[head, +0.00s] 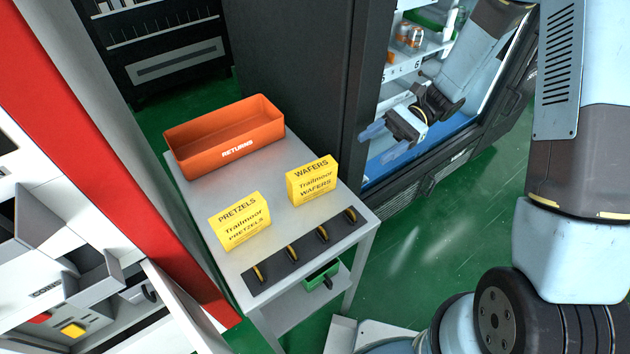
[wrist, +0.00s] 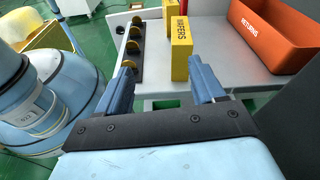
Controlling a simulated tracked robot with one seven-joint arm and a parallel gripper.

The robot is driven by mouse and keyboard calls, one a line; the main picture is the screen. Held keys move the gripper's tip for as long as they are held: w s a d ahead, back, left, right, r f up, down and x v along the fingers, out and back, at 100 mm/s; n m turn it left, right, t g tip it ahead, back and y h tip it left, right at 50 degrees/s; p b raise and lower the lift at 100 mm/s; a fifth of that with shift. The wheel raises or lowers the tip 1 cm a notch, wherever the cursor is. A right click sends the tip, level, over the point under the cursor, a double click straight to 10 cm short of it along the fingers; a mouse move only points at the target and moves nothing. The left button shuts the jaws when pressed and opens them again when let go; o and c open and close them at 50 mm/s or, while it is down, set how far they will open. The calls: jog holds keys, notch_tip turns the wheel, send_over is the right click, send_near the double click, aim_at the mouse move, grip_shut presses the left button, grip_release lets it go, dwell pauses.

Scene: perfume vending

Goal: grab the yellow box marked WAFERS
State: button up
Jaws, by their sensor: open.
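The yellow WAFERS box (head: 312,181) stands upright on the grey table (head: 290,222), to the right of a similar yellow PRETZELS box (head: 239,221). My gripper (head: 372,143) is open and empty, to the right of the table in the head view, in front of the dark cabinet. In the wrist view the WAFERS box (wrist: 181,48) stands beyond and between the two fingers of my gripper (wrist: 163,88), apart from them. Part of the PRETZELS box (wrist: 167,10) shows behind it.
An orange RETURNS bin (head: 226,139) sits at the table's back; it also shows in the wrist view (wrist: 275,38). A black strip (head: 303,252) with several yellow-edged discs lies along the front edge. A dark cabinet with shelves (head: 400,72) stands at right.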

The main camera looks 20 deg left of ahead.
aim_at(333, 171)
notch_tip(333, 171, down, 5)
jog(key=a+m+g+y, duration=0.1)
jog(key=a+m+y, duration=0.1)
jog(key=a+y, duration=0.1)
jog(key=x, duration=0.8)
jog(key=shift+s+a+f, duration=0.15)
jog(key=shift+a+f, duration=0.05)
jog(key=shift+f, duration=0.2)
jog(key=shift+x, duration=2.55)
jog(key=shift+a+f, duration=0.15)
jog(key=shift+c, duration=0.5)
jog(key=c, duration=1)
